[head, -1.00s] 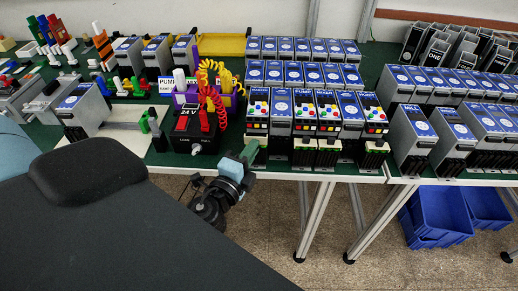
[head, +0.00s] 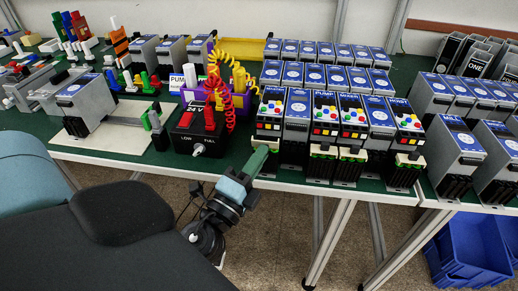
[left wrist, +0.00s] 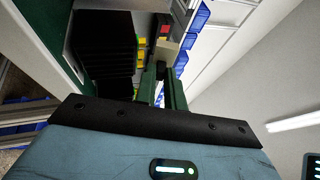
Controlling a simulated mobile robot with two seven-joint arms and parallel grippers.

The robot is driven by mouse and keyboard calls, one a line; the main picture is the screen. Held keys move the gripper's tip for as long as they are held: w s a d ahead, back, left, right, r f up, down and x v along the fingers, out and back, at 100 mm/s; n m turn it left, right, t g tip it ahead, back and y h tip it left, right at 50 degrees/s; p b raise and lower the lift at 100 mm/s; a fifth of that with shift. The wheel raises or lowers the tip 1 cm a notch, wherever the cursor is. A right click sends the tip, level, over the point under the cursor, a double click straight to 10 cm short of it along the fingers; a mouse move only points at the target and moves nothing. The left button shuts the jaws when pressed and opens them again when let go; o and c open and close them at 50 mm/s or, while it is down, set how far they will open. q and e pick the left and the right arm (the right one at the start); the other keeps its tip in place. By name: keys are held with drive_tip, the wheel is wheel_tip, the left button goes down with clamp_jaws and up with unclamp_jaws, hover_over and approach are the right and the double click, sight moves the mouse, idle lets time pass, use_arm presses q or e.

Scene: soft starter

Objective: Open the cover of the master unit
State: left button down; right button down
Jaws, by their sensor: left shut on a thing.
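The leftmost control unit with coloured buttons (head: 269,111) stands at the table's front edge in the head view; I cannot read which unit is the master. My left gripper (head: 261,152) is at its lower front, hiding part of it. In the left wrist view the gripper's two fingers (left wrist: 168,76) are shut on a small cream block (left wrist: 168,48) at the unit's front, with red and yellow buttons beyond. I cannot tell whether this block is the cover or whether it is raised. My right gripper is not in view.
Similar units (head: 352,117) stand close on the right. A black 24 V box (head: 196,133) with red and yellow coiled leads stands left of the gripper. Blue bins (head: 470,250) are under the table at the right. The floor before the table is clear.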

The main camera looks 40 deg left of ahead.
use_arm(q)
drive_tip(key=shift+r, duration=0.1)
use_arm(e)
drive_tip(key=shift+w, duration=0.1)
use_arm(q)
drive_tip(key=c, duration=1.8)
unclamp_jaws()
drive_tip(key=shift+o, duration=0.2)
